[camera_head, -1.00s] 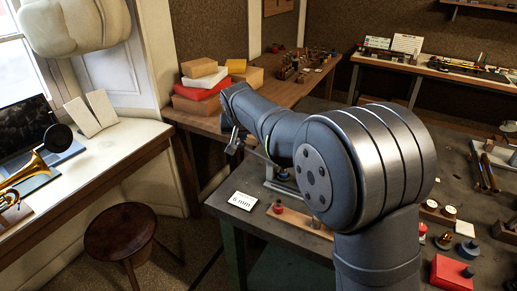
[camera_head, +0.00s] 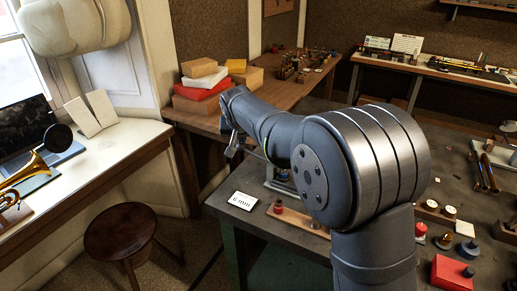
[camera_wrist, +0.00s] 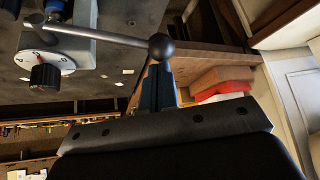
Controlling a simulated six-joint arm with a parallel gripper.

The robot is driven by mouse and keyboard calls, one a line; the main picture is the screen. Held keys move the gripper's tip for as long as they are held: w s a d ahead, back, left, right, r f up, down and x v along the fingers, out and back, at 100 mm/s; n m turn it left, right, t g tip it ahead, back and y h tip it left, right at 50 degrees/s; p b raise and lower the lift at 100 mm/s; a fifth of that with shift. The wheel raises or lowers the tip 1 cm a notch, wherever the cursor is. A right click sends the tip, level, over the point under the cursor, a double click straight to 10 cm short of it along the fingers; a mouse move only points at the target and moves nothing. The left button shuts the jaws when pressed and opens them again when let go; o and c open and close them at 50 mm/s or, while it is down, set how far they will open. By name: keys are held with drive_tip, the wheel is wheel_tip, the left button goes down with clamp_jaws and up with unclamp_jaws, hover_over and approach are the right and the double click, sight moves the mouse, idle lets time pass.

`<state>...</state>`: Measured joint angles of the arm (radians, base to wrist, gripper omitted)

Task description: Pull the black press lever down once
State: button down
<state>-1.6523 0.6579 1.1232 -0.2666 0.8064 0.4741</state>
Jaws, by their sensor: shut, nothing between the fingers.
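The press lever shows in the wrist view as a thin metal rod with a black ball knob (camera_wrist: 161,46) at its end. The rod runs left to the press (camera_wrist: 62,48), a pale grey body with blue parts. My gripper (camera_wrist: 158,72) is shut and empty, its dark fingers pointing at the knob. The fingertips are right at the knob in the picture; I cannot tell whether they touch it. In the head view my gripper (camera_head: 233,146) is small, and the press base (camera_head: 281,186) is partly hidden behind my arm. The knob is not clear there.
A "6 mm" card (camera_head: 242,201) and a wooden strip with a red knob (camera_head: 278,207) lie on the dark bench near the press. Cardboard and red boxes (camera_head: 203,90) sit on the wooden table behind. A round stool (camera_head: 120,231) stands at the left.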

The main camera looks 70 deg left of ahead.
sight(241, 147)
drive_tip(key=shift+s+a+f, duration=0.1)
drive_tip(key=shift+s+f, duration=0.05)
drive_tip(key=shift+f, duration=0.9)
idle(0.6)
drive_tip(key=shift+f, duration=0.95)
idle(0.8)
drive_tip(key=shift+r, duration=4.35)
